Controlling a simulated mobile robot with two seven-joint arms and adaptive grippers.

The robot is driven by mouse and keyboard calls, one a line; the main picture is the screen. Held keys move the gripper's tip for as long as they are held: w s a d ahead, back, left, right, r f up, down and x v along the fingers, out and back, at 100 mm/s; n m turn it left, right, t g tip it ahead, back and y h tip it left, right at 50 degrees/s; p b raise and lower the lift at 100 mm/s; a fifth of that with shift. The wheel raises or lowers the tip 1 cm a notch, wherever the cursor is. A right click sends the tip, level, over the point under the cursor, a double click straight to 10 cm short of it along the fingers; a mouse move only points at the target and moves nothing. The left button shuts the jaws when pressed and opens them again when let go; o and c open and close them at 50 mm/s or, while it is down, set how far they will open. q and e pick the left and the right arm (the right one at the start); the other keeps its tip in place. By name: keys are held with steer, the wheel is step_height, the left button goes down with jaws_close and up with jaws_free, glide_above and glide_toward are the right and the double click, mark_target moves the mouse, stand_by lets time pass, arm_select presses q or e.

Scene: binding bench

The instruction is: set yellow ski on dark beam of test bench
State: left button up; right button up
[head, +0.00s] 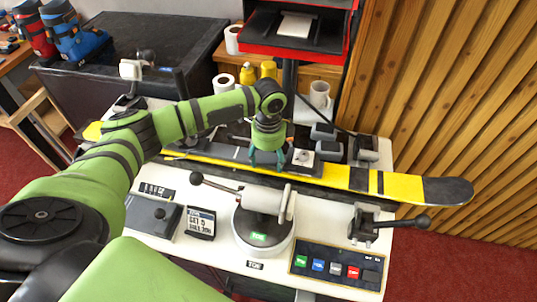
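A long yellow ski (333,176) with black bands and a dark tip lies lengthwise from left to right, its tip reaching past the right edge of the bench. A dark beam (318,193) shows as a strip along the ski's near side. Most of it is hidden under the ski, and I cannot tell whether the two touch. My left gripper (268,161) points down at the grey middle part of the ski. Its teal fingertips are apart at the ski's top, and I cannot tell whether they grip it. My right gripper is not in view.
The white bench (330,228) carries a round turntable (263,232), a button panel (337,266) and a lever clamp (366,225) in front of the ski. Behind it stand a mug (319,94) and paper rolls (224,83). A slatted wooden wall (452,95) is at right.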

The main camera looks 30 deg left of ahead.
arm_select(q)
steer(key=o, duration=0.4)
steer(key=shift+s, duration=0.1)
steer(key=shift+r, duration=0.1)
steer(key=shift+r, duration=0.15)
step_height(320, 180, up, 13)
steer(key=b, duration=0.3)
steer(key=shift+d, duration=0.1)
